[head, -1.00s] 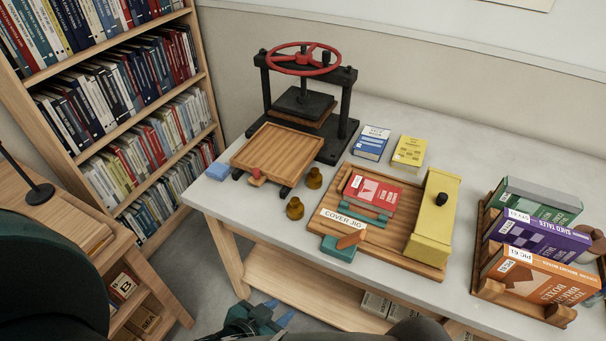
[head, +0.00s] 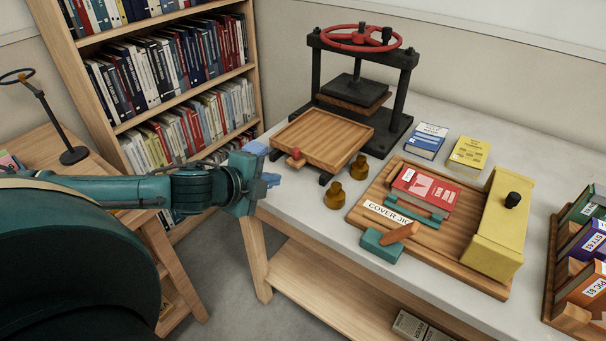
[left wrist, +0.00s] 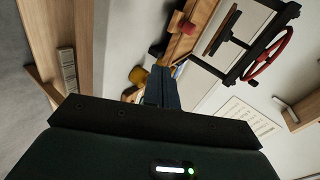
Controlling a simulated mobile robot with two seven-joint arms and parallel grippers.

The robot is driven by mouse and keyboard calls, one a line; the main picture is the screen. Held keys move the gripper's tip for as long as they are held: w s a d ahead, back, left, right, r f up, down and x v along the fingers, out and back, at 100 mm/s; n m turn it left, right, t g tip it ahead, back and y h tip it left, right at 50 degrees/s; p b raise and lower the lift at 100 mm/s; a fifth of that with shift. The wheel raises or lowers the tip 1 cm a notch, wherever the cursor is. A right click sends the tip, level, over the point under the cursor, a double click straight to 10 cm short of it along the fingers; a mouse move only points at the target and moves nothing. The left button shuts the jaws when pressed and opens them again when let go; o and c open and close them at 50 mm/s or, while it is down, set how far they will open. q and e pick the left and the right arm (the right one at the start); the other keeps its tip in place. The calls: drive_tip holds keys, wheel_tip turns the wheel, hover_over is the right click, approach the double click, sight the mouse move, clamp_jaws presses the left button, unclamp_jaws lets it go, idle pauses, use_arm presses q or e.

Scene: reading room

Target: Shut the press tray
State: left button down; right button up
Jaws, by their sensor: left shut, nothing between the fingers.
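The press tray (head: 325,139) is a shallow wooden tray with a red knob (head: 295,153) on its front edge. It sits pulled out in front of the black book press (head: 363,90), which has a red handwheel (head: 354,38). My left gripper (head: 271,180) is at the table's left front edge, shut and empty, left of and nearer than the knob, not touching it. In the left wrist view the shut fingers (left wrist: 163,88) point toward the tray's red knob (left wrist: 177,22) and the press. My right gripper is not in view.
Two brass weights (head: 334,195) stand right of the knob. The cover jig (head: 375,209) with a red book is farther right. A bookshelf (head: 170,75) stands behind on the left.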

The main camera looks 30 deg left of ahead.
use_arm(q)
drive_tip(key=r+m, duration=0.1)
approach(311, 159)
drive_tip(key=f, duration=0.1)
drive_tip(key=w+f+b, duration=0.1)
drive_tip(key=f, duration=0.1)
drive_tip(key=shift+d+y, duration=0.2)
drive_tip(key=shift+y, duration=0.1)
drive_tip(key=w, duration=0.3)
drive_tip(key=shift+w+d+f, duration=0.15)
drive_tip(key=shift+f, duration=0.05)
drive_tip(key=shift+w, duration=0.55)
